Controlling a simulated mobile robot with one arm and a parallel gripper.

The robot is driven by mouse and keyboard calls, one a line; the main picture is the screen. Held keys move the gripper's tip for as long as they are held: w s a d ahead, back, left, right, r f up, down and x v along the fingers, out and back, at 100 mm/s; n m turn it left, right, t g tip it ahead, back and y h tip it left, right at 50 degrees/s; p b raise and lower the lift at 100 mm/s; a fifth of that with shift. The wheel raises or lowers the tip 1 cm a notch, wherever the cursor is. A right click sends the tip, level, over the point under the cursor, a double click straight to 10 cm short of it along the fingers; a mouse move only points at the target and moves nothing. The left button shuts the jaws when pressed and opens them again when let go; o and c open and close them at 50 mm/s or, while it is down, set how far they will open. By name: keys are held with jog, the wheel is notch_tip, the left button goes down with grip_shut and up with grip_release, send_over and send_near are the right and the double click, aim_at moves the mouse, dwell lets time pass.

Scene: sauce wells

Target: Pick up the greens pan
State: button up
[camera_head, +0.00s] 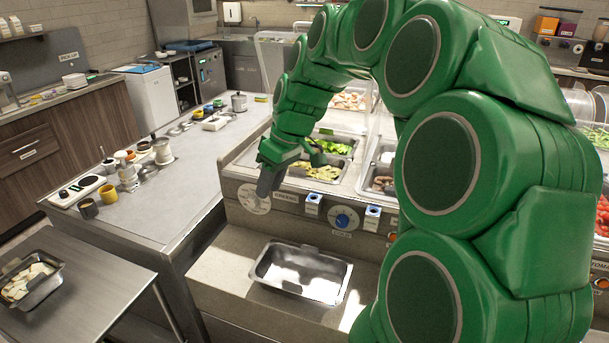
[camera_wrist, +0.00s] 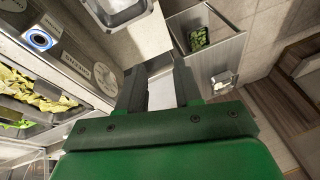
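My gripper (camera_head: 268,182) hangs in front of the counter, beside the greens label (camera_head: 287,196). In the wrist view its two dark fingers stand apart with nothing between them (camera_wrist: 160,90). A well behind the label holds a pan of yellow-green leaves (camera_head: 316,172); these leaves also show at the left of the wrist view (camera_wrist: 35,92). The wrist view also shows a dark container of green pieces (camera_wrist: 198,39) on a steel surface. I cannot tell which of these is the greens pan. My gripper touches neither.
An empty steel pan (camera_head: 300,272) sits on the ledge below the wells. A pan of pale slices (camera_head: 30,282) stands on a steel table (camera_head: 95,290) at lower left. The long grey counter (camera_head: 170,195) carries cups and small appliances along its edges.

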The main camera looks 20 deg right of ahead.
jog(key=w+d+f+t, duration=0.1)
jog(key=w+d, duration=0.4)
jog(key=d, duration=0.1)
jog(key=w+d+f+n+t, duration=0.1)
jog(key=w+d, duration=0.4)
jog(key=w+d+f+n, duration=0.1)
jog(key=w+d, duration=0.4)
jog(key=d, duration=0.1)
jog(key=shift+w+d+t, duration=0.2)
jog(key=shift+d+t, duration=0.1)
jog(key=shift+t, duration=0.1)
jog(key=shift+x, duration=3.75)
jog(key=shift+a, duration=0.15)
grip_shut()
